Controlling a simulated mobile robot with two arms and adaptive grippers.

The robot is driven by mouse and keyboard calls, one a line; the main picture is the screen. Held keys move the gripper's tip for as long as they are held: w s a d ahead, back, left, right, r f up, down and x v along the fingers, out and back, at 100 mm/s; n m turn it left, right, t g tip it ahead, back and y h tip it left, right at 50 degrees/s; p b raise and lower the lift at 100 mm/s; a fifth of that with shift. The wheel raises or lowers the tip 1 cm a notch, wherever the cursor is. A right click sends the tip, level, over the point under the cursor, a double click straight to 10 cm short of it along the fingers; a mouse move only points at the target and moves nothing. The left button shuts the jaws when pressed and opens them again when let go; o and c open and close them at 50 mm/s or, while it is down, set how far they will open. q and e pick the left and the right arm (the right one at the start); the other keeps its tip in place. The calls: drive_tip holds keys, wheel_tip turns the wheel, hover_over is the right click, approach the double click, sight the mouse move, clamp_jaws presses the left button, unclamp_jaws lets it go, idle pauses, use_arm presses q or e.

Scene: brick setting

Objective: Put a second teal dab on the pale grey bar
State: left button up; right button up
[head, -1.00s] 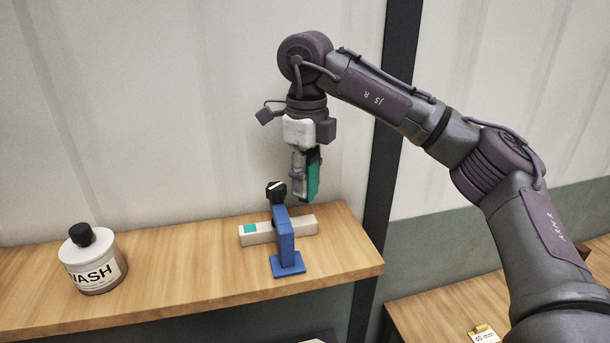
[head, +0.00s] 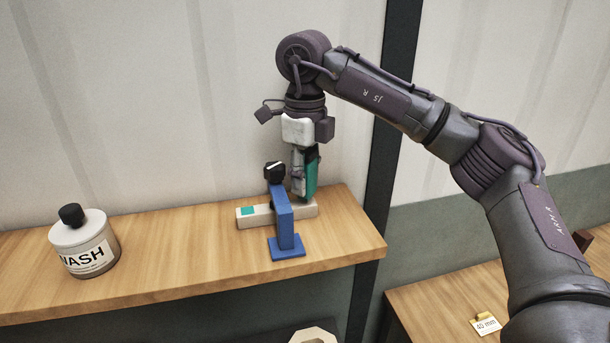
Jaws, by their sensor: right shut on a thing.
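The pale grey bar (head: 263,218) lies on a wooden shelf top, with one teal dab (head: 248,211) near its left end. A blue clamp (head: 285,225) with a black knob (head: 274,172) stands across the bar's middle and hides part of it. My right gripper (head: 300,192) points down over the bar's right part, just right of the clamp. It is shut on a teal thing (head: 311,175), mostly hidden behind the fingers. The lower end is at or very close to the bar; I cannot tell if they touch. My left gripper is out of view.
A white WASH bottle (head: 85,246) with a black cap stands on the shelf (head: 190,264) at left. The shelf is clear between it and the bar. A lower wooden surface at right holds a "40 mm" tag (head: 486,324). A pale angular object (head: 312,336) shows at the bottom edge.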

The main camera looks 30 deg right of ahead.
sight(305, 151)
drive_tip(key=shift+s+f+b, duration=0.1)
drive_tip(key=shift+f+b, duration=0.3)
drive_tip(key=shift+f, duration=0.25)
idle(1.3)
drive_tip(key=shift+r+p, duration=2.7)
drive_tip(key=shift+r, duration=0.95)
